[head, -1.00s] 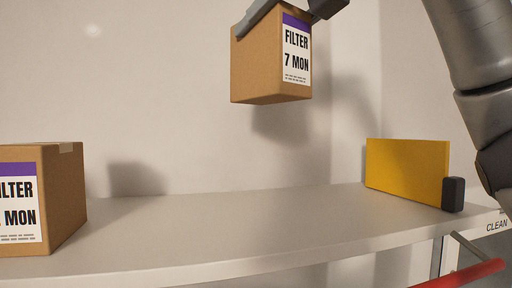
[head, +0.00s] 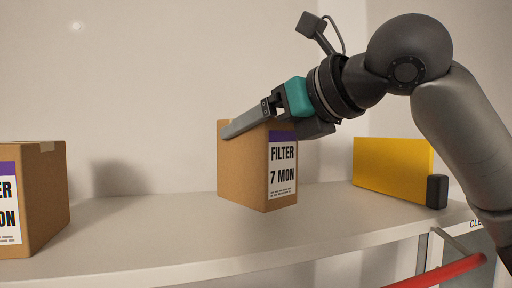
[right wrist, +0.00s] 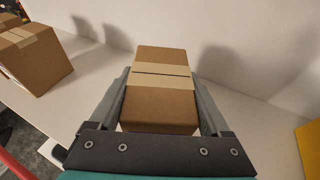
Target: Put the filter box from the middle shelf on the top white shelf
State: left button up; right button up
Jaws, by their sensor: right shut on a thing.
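A brown cardboard filter box (head: 243,172) with a purple-striped label reading "FILTER 7 MON" is in the middle of the head view. My right gripper (head: 245,130) is shut on it, a finger along each side near its top. In the right wrist view the taped top of the filter box (right wrist: 160,97) lies between the two fingers of my right gripper (right wrist: 162,100). The box is upright, over the white shelf (head: 150,240); its underside looks slightly above or at the surface, I cannot tell which. My left gripper is not in view.
A second brown box (head: 45,200) with a similar label stands on the shelf at the left. A yellow panel (head: 392,170) and a small black block (head: 437,191) stand at the right. A red bar (head: 440,270) is below the front edge. Shelf between is clear.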

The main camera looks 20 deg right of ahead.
aim_at(257, 149)
jog(key=shift+f, duration=1.35)
jog(key=shift+f, duration=0.15)
jog(key=o, duration=1.6)
jog(key=shift+c, duration=0.2)
jog(key=b+v, duration=0.1)
jog(key=v, duration=1.1)
jog(key=shift+b, duration=0.4)
